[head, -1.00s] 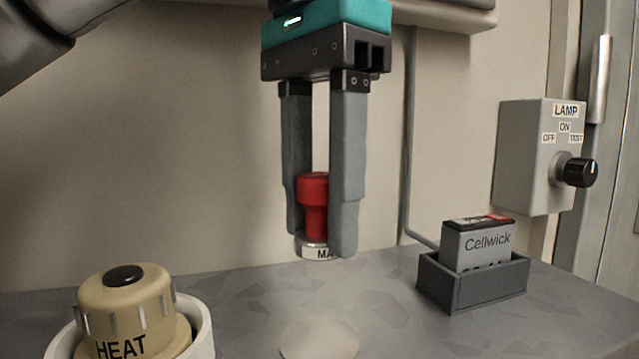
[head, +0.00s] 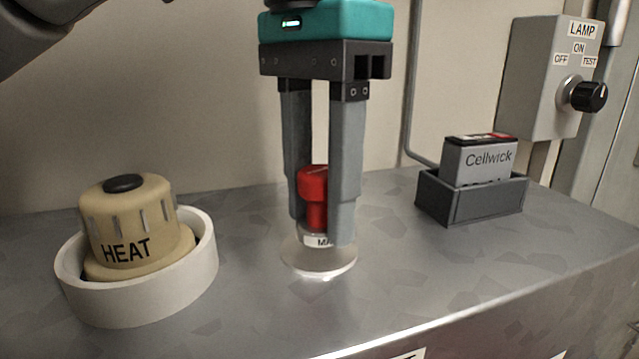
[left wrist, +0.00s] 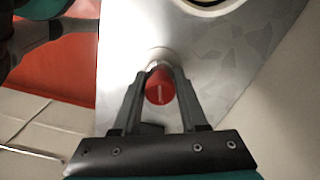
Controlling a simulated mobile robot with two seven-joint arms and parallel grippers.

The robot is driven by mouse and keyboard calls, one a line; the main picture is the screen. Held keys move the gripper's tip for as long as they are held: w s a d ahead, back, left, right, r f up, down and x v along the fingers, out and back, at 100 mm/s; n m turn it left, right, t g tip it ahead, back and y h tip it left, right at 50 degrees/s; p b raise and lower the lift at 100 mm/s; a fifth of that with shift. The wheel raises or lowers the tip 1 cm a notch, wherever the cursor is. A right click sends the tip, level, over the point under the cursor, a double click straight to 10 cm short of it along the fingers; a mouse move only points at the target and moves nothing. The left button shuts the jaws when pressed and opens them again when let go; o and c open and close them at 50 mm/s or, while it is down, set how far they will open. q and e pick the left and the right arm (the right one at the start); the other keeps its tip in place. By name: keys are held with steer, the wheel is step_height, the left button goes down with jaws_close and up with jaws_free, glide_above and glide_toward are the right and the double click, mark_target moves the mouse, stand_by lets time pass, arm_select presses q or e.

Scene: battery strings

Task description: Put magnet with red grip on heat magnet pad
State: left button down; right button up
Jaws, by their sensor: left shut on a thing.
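The magnet with the red grip (head: 313,186) is upright between the fingers of my left gripper (head: 322,225), which is shut on it. The magnet's pale labelled base shows low between the fingertips, partly hidden by the right finger. Directly below is a round pale pad (head: 318,262) on the grey bench top. The magnet's base is at or just above the pad; I cannot tell if they touch. In the left wrist view the red grip (left wrist: 160,86) sits between the fingers, with part of the pale pad (left wrist: 158,54) beyond it.
A beige knob marked HEAT (head: 128,226) sits in a white ring (head: 140,305) at the left. A Cellwick block (head: 478,160) stands in a dark holder (head: 471,200) at the right. A lamp switch box (head: 545,75) is on the wall. The bench front is clear.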

mark_target(319, 170)
arm_select(q)
steer(key=shift+f, duration=0.6)
steer(key=shift+c, duration=1.8)
jaws_free()
step_height(319, 170, up, 15)
steer(key=shift+r, duration=0.15)
